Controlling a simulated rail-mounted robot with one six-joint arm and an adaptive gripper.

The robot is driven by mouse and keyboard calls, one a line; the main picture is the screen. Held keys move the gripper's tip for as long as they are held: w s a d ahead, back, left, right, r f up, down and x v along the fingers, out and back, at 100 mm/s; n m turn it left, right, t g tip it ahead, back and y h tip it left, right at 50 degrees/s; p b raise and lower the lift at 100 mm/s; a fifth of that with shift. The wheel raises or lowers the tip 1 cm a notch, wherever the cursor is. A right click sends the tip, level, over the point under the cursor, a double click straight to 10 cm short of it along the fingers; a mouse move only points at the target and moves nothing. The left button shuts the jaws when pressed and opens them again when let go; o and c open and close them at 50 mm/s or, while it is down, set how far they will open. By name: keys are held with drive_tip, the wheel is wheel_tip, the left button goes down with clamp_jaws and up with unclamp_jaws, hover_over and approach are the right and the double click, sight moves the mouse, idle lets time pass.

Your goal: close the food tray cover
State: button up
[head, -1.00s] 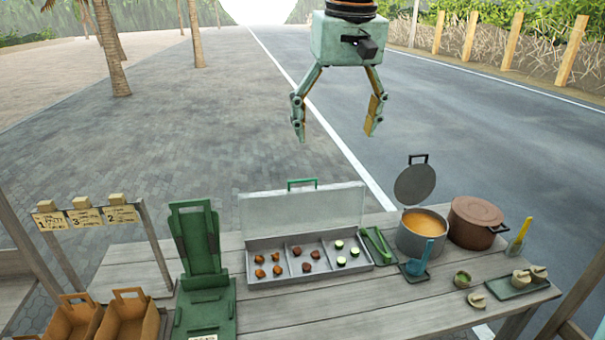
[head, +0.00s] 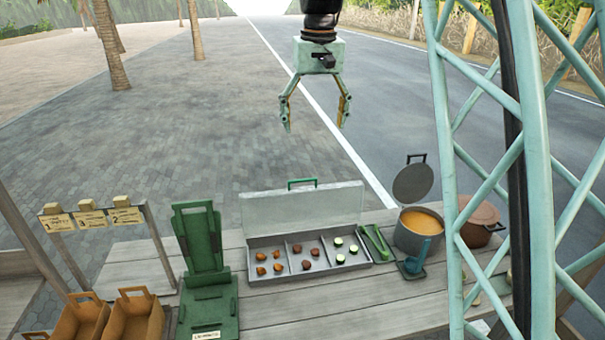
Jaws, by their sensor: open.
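The food tray (head: 262,279) is a grey metal tray on the wooden table, with three compartments holding several small food pieces: orange-brown on the left, dark brown in the middle, green-rimmed slices on the right. Its cover (head: 303,207) stands raised along the tray's far edge, with a green handle (head: 301,183) on top. My gripper (head: 315,128) hangs in the air above and beyond the cover, fingers pointing down. It is open and empty, apart from the handle.
Green tongs (head: 376,243) lie right of the tray, beside a pot of orange soup (head: 420,228) with its lid raised. A brown pot (head: 480,215) is partly behind my arm's lattice. A green folding stand (head: 203,260) stands left of the tray.

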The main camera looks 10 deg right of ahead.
drive_tip(key=w+f+p, duration=0.2)
drive_tip(key=w+f, duration=0.3)
drive_tip(key=w, duration=0.4)
drive_tip(key=g+p, duration=0.1)
drive_tip(key=p, duration=0.1)
hover_over(303, 180)
wheel_tip(303, 180, down, 8)
drive_tip(key=shift+w+f, duration=0.25)
drive_tip(key=shift+f, duration=0.35)
drive_tip(key=shift+f, duration=0.15)
drive_tip(key=shift+f+p, duration=0.85)
drive_tip(key=shift+f, duration=5.9)
drive_tip(key=shift+c, duration=0.8)
drive_tip(key=c, duration=1)
drive_tip(key=shift+s+b, duration=0.25)
drive_tip(key=shift+b, duration=0.05)
